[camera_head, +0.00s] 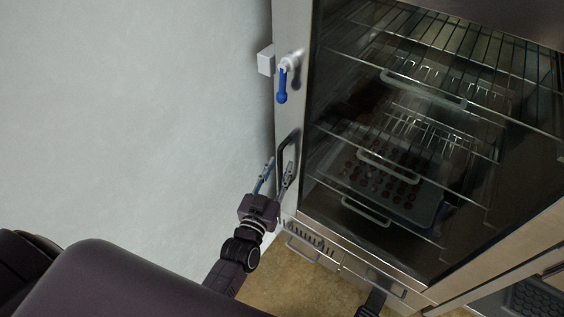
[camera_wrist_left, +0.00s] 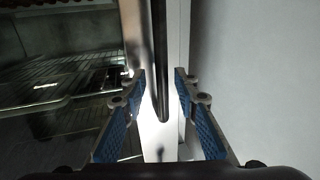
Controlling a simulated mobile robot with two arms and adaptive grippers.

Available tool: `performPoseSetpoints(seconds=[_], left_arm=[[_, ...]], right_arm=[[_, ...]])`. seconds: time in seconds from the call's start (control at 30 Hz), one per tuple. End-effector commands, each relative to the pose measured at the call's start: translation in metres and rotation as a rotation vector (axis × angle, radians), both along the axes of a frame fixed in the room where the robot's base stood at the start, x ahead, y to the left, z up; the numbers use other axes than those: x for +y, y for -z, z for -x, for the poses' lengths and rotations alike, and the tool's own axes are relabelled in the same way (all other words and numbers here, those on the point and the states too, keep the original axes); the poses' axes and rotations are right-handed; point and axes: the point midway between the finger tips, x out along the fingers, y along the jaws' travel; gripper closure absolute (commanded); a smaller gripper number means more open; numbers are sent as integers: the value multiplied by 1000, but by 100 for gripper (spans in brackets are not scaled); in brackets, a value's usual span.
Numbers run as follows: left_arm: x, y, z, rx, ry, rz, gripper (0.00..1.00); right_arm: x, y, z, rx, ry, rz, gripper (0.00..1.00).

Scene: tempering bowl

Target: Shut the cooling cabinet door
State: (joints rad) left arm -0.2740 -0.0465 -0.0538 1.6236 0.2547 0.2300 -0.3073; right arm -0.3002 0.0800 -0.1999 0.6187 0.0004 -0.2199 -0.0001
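The cooling cabinet's glass door (camera_head: 330,170) has a steel frame and a dark bar handle (camera_head: 283,158) on its left edge. I cannot tell whether the door is fully flush with the cabinet. My left gripper (camera_head: 273,176) is open at the lower end of this handle. In the left wrist view the handle (camera_wrist_left: 160,75) runs down between the two blue-padded fingers (camera_wrist_left: 159,95), with gaps on both sides.
A blue-tipped lever (camera_head: 282,88) sits on the frame above the handle, beside a small white block (camera_head: 266,60). Wire racks (camera_head: 425,100) and a tray of dark round pieces (camera_head: 385,185) show behind the glass. A pale wall (camera_head: 130,110) stands close on the left.

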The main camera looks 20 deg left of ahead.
Motion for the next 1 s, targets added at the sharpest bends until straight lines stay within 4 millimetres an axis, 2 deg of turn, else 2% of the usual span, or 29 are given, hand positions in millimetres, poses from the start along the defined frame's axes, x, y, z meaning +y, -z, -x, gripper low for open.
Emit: performPoseSetpoints(seconds=[0.03,0.2,0.43,0.6,1.0], left_arm=[[0,2,13,4,0,0,72],[-1,1,49,3,0,-1,72],[-2,1,84,2,2,-1,72],[-2,-1,94,-1,1,0,72],[-2,-1,94,-1,1,0,72]], right_arm=[[0,0,0,-1,0,0,78],[0,0,-1,-1,0,0,78],[0,0,-1,-1,0,0,78],[0,0,-1,-1,0,0,78],[0,0,-1,-1,0,0,78]])
